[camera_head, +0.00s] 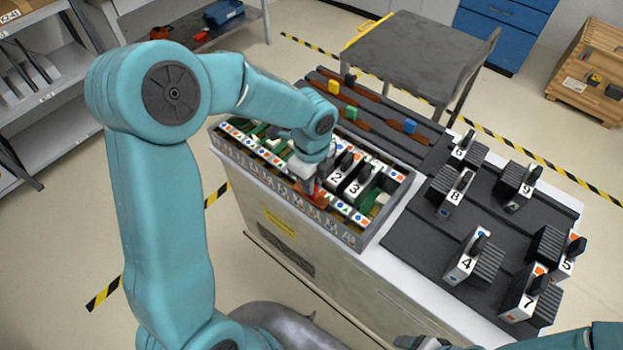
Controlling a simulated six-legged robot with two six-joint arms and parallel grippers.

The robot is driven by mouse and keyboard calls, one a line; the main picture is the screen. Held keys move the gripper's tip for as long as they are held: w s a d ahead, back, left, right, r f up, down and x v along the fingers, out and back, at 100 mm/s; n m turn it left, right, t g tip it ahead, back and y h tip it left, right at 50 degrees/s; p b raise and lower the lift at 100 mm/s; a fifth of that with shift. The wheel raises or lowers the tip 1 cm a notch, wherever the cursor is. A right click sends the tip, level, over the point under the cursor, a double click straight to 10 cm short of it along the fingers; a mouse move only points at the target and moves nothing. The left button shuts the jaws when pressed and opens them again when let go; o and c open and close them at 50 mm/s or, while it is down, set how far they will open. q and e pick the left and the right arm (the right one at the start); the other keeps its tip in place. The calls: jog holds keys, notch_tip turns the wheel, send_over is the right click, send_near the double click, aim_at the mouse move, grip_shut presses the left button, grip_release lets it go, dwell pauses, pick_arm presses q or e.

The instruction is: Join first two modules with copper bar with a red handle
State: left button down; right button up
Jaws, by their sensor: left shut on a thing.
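My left gripper (309,174) is at the cart's open rack (352,238), pointing down and shut on the red handle (317,188) of a copper bar (319,200). The bar is low over the rack's front part, beside the modules. Whether it touches them I cannot tell. Black-topped module 2 (336,178) and module 3 (354,187) stand in the rack just right of the gripper. Module 1 is not clearly visible; the gripper and wrist cover that part. At the bottom edge, a dark part that seems to be my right gripper (425,343) barely shows.
Other copper bars with yellow (333,87), black (350,79), green (351,113) and blue (410,126) handles lie on the dark mat behind the rack. Several numbered modules, such as 4 (465,265) and 8 (454,197), stand on the right mat. A grey table (415,50) stands behind.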

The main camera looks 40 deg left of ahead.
pick_arm(q)
jog(key=shift+f, duration=0.15)
jog(key=c, duration=1)
grip_release()
notch_tip(320, 180, up, 16)
jog(key=shift+r, duration=0.25)
